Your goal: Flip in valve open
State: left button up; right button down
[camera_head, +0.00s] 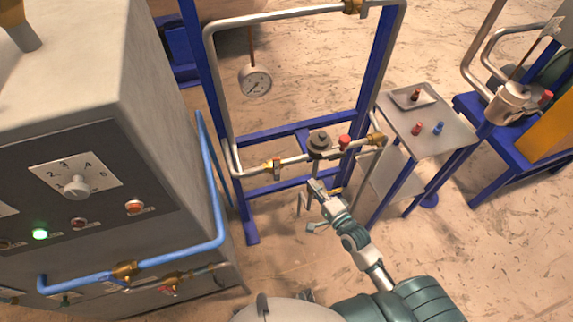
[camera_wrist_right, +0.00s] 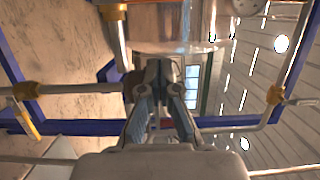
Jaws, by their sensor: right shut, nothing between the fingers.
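No label shows which valve is the in valve. On the pipe in the blue frame sit a left brass valve (camera_head: 272,168), a grey round fitting (camera_head: 319,142), a red knob (camera_head: 344,142) and a right brass valve (camera_head: 376,139). My right gripper (camera_head: 317,188) is just below the round fitting, shut and empty. In the right wrist view the fingertips (camera_wrist_right: 160,66) meet in front of the pipe. That view also shows a brass valve with a yellow handle (camera_wrist_right: 28,118) at left and another brass fitting (camera_wrist_right: 275,94) at right. My left gripper is out of view.
A grey cabinet (camera_head: 100,100) with a dial and blue pipe (camera_head: 190,250) stands at left. A gauge (camera_head: 255,81) hangs in the blue frame (camera_head: 248,215). A metal side table (camera_head: 440,140) with small red and blue parts stands at right. Bare floor lies in front.

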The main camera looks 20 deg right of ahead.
aim_at(277, 170)
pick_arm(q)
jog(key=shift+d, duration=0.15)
pick_arm(e)
jog(key=shift+d, duration=0.2)
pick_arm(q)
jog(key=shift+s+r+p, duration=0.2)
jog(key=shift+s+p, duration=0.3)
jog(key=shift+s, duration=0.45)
pick_arm(e)
jog(key=w+a, duration=0.6)
jog(key=w, duration=0.3)
jog(key=shift+w+f, duration=0.15)
jog(key=shift+w, duration=0.1)
